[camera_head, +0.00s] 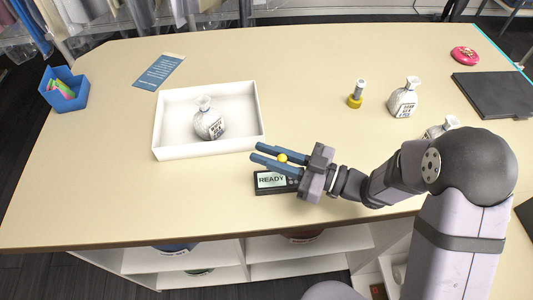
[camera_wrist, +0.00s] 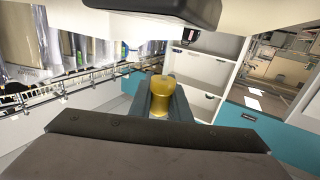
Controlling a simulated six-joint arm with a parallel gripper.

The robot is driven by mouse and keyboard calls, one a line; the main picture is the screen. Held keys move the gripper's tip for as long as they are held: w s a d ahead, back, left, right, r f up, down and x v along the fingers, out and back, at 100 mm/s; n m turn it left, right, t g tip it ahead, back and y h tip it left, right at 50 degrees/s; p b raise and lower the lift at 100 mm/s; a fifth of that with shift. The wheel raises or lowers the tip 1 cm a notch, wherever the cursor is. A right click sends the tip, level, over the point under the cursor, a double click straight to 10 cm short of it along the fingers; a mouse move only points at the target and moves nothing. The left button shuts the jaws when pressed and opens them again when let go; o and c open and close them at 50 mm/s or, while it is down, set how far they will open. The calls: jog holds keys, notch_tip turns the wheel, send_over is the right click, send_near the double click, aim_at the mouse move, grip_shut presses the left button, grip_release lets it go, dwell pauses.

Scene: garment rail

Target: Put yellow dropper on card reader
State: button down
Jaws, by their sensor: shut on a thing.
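My gripper (camera_head: 268,157) is shut on the yellow dropper (camera_head: 282,157). In the wrist view the dropper (camera_wrist: 161,97) is a golden, rounded piece between the fingers. The card reader (camera_head: 262,189) is a dark box with a lit screen reading READY, near the table's front edge. The fingers and dropper are over or just behind the reader in the head view, and the gripper hides part of it. I cannot tell whether the dropper touches the reader.
A white tray (camera_head: 160,140) with a round labelled bottle (camera_head: 207,118) is left of the gripper. A small yellow-based bottle (camera_head: 356,94) and another round bottle (camera_head: 404,97) stand behind right. A blue cup (camera_head: 65,92), a blue card (camera_head: 159,71) and a dark pad (camera_head: 492,94) lie farther out.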

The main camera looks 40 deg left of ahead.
jog(key=shift+f, duration=0.25)
jog(key=shift+f, duration=0.2)
jog(key=c, duration=1.7)
grip_release()
jog(key=shift+o, duration=0.2)
jog(key=shift+r, duration=0.1)
jog(key=shift+r, duration=0.15)
jog(key=b+v, duration=0.3)
jog(key=v, duration=0.9)
